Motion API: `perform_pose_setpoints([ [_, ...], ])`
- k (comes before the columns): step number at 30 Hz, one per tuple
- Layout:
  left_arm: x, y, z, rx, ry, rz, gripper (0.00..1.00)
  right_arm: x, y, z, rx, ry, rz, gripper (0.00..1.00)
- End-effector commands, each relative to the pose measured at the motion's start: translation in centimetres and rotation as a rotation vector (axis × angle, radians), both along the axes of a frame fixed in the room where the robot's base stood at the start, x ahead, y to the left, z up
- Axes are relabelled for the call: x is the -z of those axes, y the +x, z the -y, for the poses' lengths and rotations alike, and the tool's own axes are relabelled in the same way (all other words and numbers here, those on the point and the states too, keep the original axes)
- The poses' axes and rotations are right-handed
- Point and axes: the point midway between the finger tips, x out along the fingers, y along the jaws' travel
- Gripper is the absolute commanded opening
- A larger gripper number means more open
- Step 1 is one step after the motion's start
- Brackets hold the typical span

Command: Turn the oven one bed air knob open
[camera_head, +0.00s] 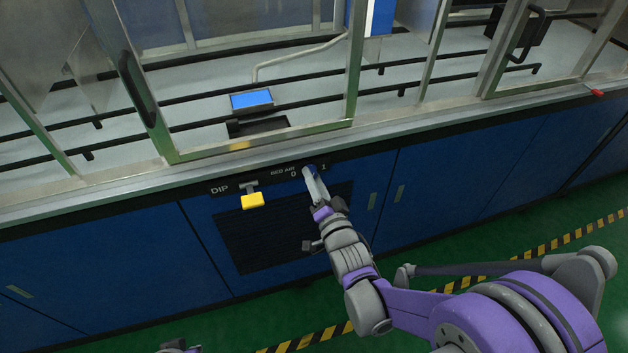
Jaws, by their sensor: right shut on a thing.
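A yellow handle (252,200) marked "DIP" sticks out left of the knob. A dark vent grille (270,235) is below. Framed glass doors with a black handle (136,88) stand above the worktop. Green floor with yellow-black tape (320,335) lies in front.

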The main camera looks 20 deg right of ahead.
Motion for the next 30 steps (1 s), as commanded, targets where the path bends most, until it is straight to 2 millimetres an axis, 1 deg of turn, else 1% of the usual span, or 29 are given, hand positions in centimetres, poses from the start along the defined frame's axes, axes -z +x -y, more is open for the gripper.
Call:
perform_pose_setpoints([
  [6, 0.37, 0.03, 0.0, 0.0, 0.0, -0.001, 0.0, 0.06, -0.02, -0.08, -0.001, 0.197, -0.007, 0.0],
  [15, 0.56, 0.06, 0.0, 0.0, 0.0, -0.002, 0.0, 0.01, -0.02, -0.08, 0.0, 0.407, -0.013, 0.0],
  [21, 0.61, 0.06, 0.0, 0.0, 0.0, -0.002, 0.0, -0.02, -0.03, -0.09, 0.0, 0.489, -0.016, 0.0],
  [30, 0.65, 0.06, 0.0, 0.0, 0.0, -0.002, 0.0, -0.03, -0.02, -0.09, 0.0, 0.533, -0.017, 0.0],
])
